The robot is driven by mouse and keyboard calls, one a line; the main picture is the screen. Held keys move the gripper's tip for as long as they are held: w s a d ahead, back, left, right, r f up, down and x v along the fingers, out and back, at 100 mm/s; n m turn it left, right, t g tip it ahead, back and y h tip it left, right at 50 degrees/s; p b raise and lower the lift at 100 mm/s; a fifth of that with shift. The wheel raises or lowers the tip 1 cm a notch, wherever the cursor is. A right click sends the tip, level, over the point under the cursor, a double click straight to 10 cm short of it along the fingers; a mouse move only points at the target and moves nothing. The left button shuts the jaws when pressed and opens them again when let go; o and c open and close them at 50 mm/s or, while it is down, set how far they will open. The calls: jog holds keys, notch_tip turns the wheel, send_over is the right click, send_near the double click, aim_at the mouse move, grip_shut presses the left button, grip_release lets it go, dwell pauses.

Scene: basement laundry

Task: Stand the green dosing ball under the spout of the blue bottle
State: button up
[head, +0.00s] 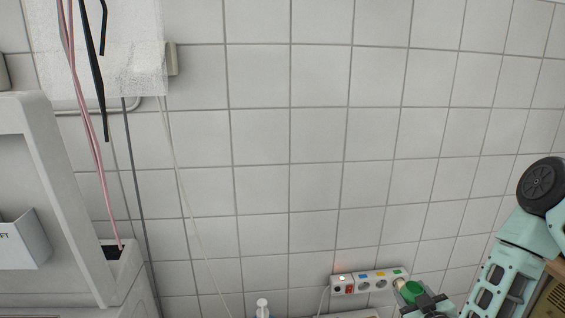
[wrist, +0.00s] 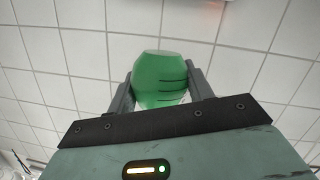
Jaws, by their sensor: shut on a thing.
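My gripper (wrist: 160,92) is shut on the green dosing ball (wrist: 160,70), which sits between the two fingers in the wrist view, with several dark lines on its side. In the head view the green ball (head: 411,291) shows at the bottom right, held by my gripper (head: 425,299) in front of the tiled wall and just below the power strip. A white pump-like top (head: 262,306) shows at the bottom edge of the head view; its body is cut off. I cannot make out a blue bottle or its spout in either view.
A power strip (head: 370,281) with coloured marks and a red switch is on the wall behind the ball. A grey-white machine (head: 70,230) stands at the left. Pink and black cables (head: 85,100) hang near it.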

aim_at(416, 290)
jog(key=s+r, duration=0.2)
jog(key=s, duration=0.1)
jog(key=s+r, duration=0.1)
jog(key=s, duration=0.1)
jog(key=x, duration=0.2)
jog(key=f+x, duration=0.1)
jog(key=x, duration=0.1)
jog(key=v, duration=0.2)
jog(key=r+v, duration=0.1)
jog(key=v, duration=0.1)
jog(key=shift+w, duration=0.1)
